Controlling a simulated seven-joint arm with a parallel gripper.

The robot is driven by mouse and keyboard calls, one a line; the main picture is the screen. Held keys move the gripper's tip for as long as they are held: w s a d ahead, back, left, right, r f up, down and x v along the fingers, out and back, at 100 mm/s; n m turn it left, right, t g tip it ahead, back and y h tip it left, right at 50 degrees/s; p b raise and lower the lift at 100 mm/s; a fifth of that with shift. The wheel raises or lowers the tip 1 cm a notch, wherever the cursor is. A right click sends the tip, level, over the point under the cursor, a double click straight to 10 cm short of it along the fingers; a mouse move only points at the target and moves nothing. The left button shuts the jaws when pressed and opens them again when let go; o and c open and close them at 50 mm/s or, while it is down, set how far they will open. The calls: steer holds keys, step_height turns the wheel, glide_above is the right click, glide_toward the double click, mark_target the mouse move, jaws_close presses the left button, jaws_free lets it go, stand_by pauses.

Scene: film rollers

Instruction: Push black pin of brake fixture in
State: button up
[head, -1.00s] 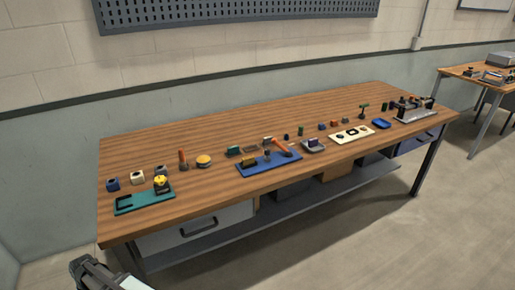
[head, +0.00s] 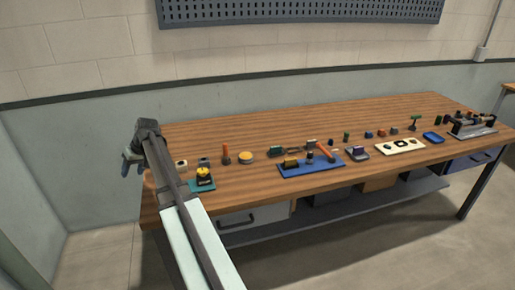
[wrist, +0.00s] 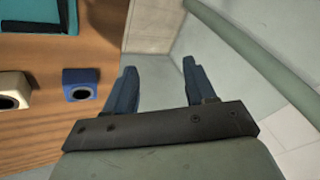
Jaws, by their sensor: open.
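My gripper (head: 128,162) is open and empty beyond the left end of the workbench in the head view. In the wrist view its two blue fingers (wrist: 160,66) are apart, with wall and floor between them. I cannot tell for sure which item is the brake fixture. A blue base (head: 311,163) with an orange lever stands mid-bench, and a grey metal fixture (head: 472,126) stands at the far right end. Both are far from my gripper. A black pin is too small to make out.
The wooden workbench (head: 240,188) holds several small parts. A teal base (head: 201,185) is partly behind my arm. A white block (head: 181,165) is near it. In the wrist view a blue block (wrist: 80,84) sits left of my fingers. The bench's back strip is clear.

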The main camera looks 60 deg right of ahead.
steer(key=s+d+r, duration=0.2)
steer(key=s+d, duration=0.4)
steer(key=d, duration=0.3)
steer(key=n+h, duration=0.3)
glide_toward(311, 152)
steer(key=shift+g, duration=0.3)
steer(key=x, duration=0.8)
steer(key=shift+w+a+f, duration=0.15)
steer(key=shift+w+a, duration=0.05)
steer(key=shift+w, duration=0.1)
steer(key=shift+c, duration=0.3)
jaws_close()
